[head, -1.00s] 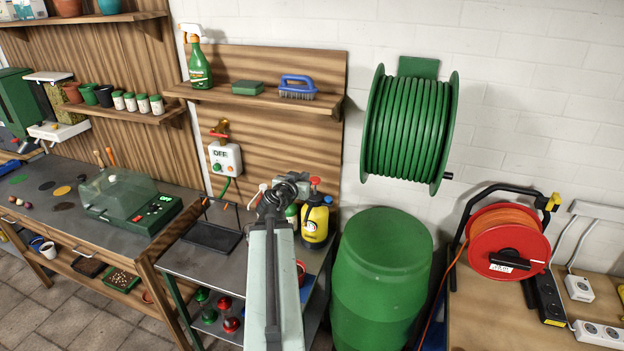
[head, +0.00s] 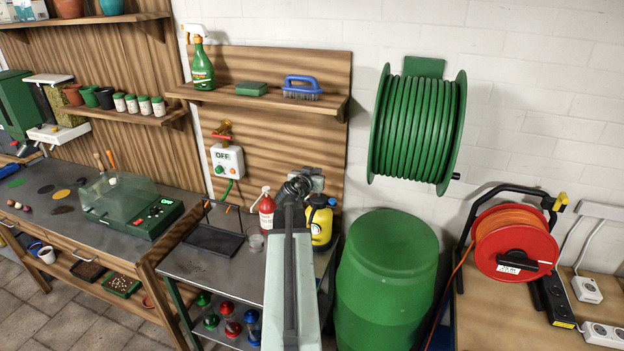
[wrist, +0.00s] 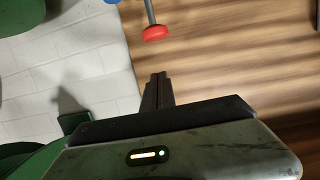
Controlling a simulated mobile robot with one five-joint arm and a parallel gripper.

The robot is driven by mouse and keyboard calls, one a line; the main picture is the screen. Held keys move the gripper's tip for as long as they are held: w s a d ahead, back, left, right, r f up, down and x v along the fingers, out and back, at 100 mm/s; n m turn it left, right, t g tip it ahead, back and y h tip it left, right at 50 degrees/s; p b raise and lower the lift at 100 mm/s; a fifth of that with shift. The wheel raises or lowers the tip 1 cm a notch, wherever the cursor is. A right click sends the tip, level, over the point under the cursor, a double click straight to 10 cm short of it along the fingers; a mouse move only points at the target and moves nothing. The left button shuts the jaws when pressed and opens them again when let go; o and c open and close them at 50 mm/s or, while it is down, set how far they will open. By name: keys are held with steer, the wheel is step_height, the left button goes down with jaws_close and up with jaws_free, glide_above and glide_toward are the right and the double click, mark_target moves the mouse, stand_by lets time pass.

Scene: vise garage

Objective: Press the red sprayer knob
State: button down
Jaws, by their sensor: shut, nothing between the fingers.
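The yellow sprayer (head: 321,222) with a dark top stands on the grey bench, partly hidden behind my arm. In the head view its red knob is hidden behind my gripper (head: 316,180). In the wrist view the red knob (wrist: 157,33) shows as a red disc on a thin grey stem. My gripper also shows in the wrist view (wrist: 159,77), its two dark fingers together and empty. The fingertips point at the knob, with a visible gap between them in the picture. I cannot tell the exact distance in depth.
A green barrel (head: 386,280) stands close on the right. A wooden shelf (head: 230,98) and a hose reel (head: 416,128) are on the wall above.

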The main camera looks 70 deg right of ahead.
steer(key=d+f+b, duration=0.1)
steer(key=f+b, duration=0.2)
steer(key=d+f+b, duration=0.1)
steer(key=f, duration=0.1)
steer(key=shift+w+d+b, duration=0.2)
steer(key=shift+d+b, duration=0.1)
steer(key=shift+w+a+r, duration=0.15)
steer(key=shift+w+r, duration=0.05)
steer(key=shift+w, duration=0.05)
steer(key=shift+f, duration=0.15)
step_height(320, 180, down, 4)
steer(key=b, duration=0.4)
steer(key=shift+s+f, duration=0.1)
steer(key=shift+s, duration=0.1)
steer(key=shift+r, duration=0.2)
